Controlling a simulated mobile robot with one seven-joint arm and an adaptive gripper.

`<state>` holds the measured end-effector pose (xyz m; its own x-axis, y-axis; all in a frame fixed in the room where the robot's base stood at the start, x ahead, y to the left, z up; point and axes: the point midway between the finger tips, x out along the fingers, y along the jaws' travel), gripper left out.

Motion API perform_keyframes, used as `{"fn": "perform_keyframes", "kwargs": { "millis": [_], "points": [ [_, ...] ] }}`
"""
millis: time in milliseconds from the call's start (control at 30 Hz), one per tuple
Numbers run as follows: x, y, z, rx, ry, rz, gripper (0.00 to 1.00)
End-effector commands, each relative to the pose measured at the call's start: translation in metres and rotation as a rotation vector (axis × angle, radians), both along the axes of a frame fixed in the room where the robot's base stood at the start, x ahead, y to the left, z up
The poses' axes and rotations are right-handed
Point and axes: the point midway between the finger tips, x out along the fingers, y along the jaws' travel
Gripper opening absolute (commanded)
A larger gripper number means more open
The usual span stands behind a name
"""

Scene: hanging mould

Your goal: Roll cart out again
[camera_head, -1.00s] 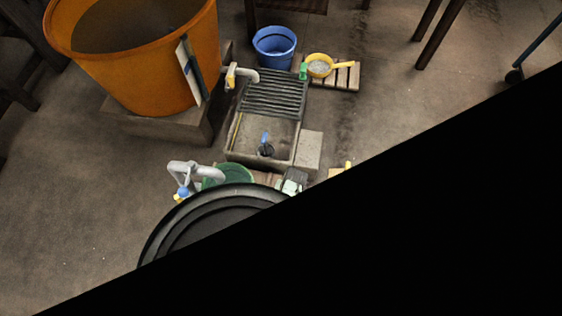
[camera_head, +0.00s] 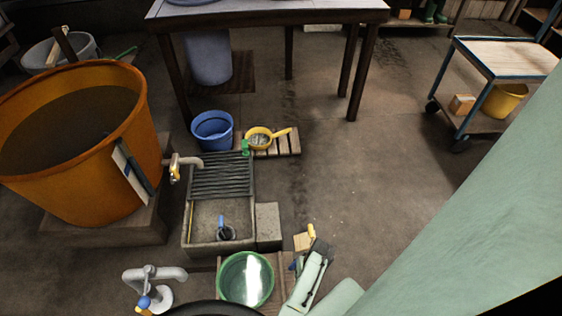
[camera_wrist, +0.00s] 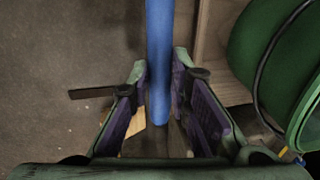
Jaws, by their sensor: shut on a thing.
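The cart (camera_head: 505,58) stands at the upper right of the head view. It has a blue frame, a pale top shelf, a lower shelf and dark casters. A yellow bucket (camera_head: 503,100) and a small tan block (camera_head: 461,104) are on its lower shelf. My gripper (camera_wrist: 159,84) is far from the cart, low in the head view near the green tub (camera_head: 246,279). In the wrist view its fingers are closed about a smooth blue rod (camera_wrist: 159,45). The rod's far end is out of frame. My pale green arm hides the floor at lower right.
An orange vat (camera_head: 80,140) stands on a block at left. A stone sink (camera_head: 207,215) with a ribbed board is at centre. A blue bucket (camera_head: 212,132) and yellow pan (camera_head: 258,138) are behind it. A table (camera_head: 270,12) stands at the back. The floor between sink and cart is clear.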

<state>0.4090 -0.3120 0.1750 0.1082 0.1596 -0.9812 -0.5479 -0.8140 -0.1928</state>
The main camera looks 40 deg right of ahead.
Motion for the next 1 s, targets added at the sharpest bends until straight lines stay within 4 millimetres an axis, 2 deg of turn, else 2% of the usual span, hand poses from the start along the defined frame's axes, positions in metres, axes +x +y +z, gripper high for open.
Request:
{"fn": "perform_keyframes", "kwargs": {
  "millis": [33,200,500,733,1000],
  "points": [
    [-0.009,-0.015,-0.003,-0.002,0.001,-0.006,0.0],
    [-0.035,-0.053,-0.004,-0.002,0.0,-0.006,0.0],
    [-0.07,-0.103,-0.004,0.0,0.002,-0.005,0.0],
    [-0.084,-0.122,-0.002,0.0,0.003,-0.002,0.0],
    [-0.089,-0.129,-0.001,-0.001,0.004,-0.001,0.0]
  ]
}}
